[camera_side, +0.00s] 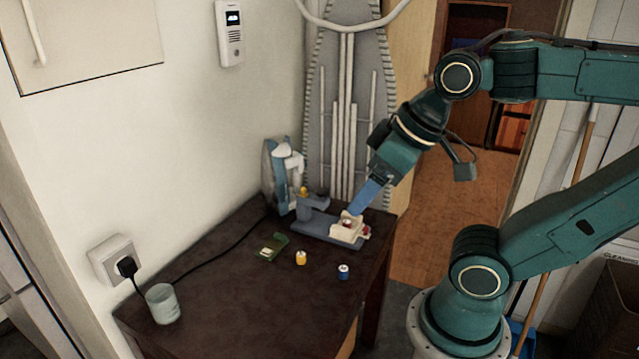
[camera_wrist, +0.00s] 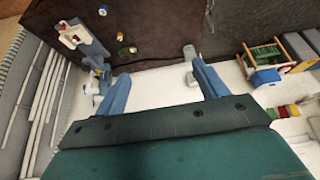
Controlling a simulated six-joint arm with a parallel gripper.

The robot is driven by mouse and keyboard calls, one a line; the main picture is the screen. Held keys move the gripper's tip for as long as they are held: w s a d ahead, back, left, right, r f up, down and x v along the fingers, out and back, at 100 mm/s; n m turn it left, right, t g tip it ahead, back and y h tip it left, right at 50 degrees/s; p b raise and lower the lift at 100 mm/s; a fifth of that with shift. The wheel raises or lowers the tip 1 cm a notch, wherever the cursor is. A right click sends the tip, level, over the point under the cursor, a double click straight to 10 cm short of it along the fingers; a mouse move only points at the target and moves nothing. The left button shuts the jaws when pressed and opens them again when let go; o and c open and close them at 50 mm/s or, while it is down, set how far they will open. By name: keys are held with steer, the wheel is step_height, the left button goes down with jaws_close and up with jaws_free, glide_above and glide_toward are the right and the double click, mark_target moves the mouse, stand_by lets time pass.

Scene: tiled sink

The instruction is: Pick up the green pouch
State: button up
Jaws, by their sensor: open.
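The green pouch (camera_side: 270,247) lies flat on the dark table, left of the grey-blue device, with a pale patch on top. In the wrist view a small green shape, likely the pouch (camera_wrist: 126,51), shows beyond my left finger. My gripper (camera_side: 356,211) has blue fingers pointing down at the table's far right, overlapping the white block in the side view; I cannot tell if they touch it. It is well right of the pouch. In the wrist view my gripper (camera_wrist: 160,70) has its fingers wide apart with nothing between them.
A yellow bottle (camera_side: 300,258) and a blue bottle (camera_side: 343,271) stand right of the pouch. The grey-blue device (camera_side: 315,222) holds a white block (camera_side: 347,229). A white-and-blue appliance (camera_side: 283,175) stands behind. A pale cup (camera_side: 162,304) is front left. The table's front middle is clear.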

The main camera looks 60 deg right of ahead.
steer(key=shift+o, duration=0.4)
steer(key=shift+w, duration=0.1)
steer(key=m+g, duration=0.6)
steer(key=m, duration=1.3)
glide_above(275, 244)
step_height(275, 244, down, 25)
steer(key=shift+f, duration=0.2)
steer(key=shift+f, duration=4.25)
